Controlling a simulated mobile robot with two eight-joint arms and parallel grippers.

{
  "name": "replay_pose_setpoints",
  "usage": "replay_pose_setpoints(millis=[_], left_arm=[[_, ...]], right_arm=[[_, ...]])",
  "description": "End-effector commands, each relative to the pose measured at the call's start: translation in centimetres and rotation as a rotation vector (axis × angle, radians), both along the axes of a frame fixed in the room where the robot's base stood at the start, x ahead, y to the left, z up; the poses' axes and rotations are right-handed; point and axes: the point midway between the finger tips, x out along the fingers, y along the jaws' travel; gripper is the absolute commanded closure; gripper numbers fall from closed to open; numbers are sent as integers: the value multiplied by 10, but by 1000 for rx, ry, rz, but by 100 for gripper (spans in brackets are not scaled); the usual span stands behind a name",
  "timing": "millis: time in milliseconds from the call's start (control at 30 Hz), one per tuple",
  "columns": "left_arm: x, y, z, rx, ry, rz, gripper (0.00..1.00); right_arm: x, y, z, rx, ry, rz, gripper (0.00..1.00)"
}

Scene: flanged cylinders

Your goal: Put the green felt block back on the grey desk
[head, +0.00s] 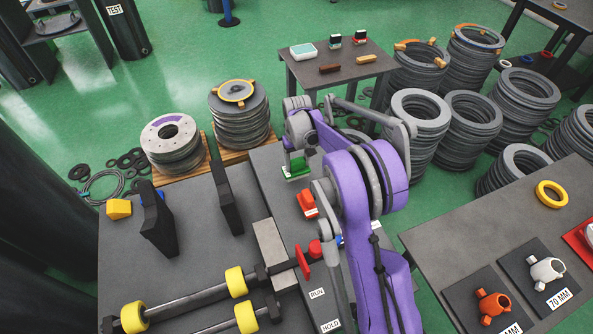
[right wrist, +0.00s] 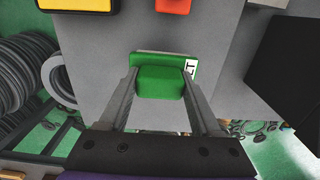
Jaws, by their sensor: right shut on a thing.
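The green felt block (head: 296,171) is between the fingers of my right gripper (head: 297,160), over the far end of the grey workbench top (head: 262,165). In the right wrist view the green block (right wrist: 160,83) shows between both fingers of the right gripper (right wrist: 160,100), with a wider green base and a white label at its right. I cannot tell whether its base touches the surface below. A smaller dark grey desk (head: 376,78) stands behind, beyond my right arm. My left gripper is not in view.
The small desk carries a white-green box (head: 303,50), two stamp-like blocks, a brown block (head: 330,68) and an orange block (head: 366,59). An orange-red piece (head: 307,203) sits near the gripper on the bench. Stacks of grey rings (head: 415,110) crowd the desk's right side.

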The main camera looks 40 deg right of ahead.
Motion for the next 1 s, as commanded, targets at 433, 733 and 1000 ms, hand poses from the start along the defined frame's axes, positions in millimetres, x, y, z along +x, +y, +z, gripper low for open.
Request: replay_pose_setpoints(millis=[433, 733, 1000], left_arm=[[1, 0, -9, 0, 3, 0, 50], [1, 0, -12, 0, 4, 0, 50], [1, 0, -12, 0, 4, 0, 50]], right_arm=[[0, 0, -34, 0, 0, 0, 96], [0, 0, -38, 0, 0, 0, 19], [0, 1, -38, 1, 0, 1, 5]])
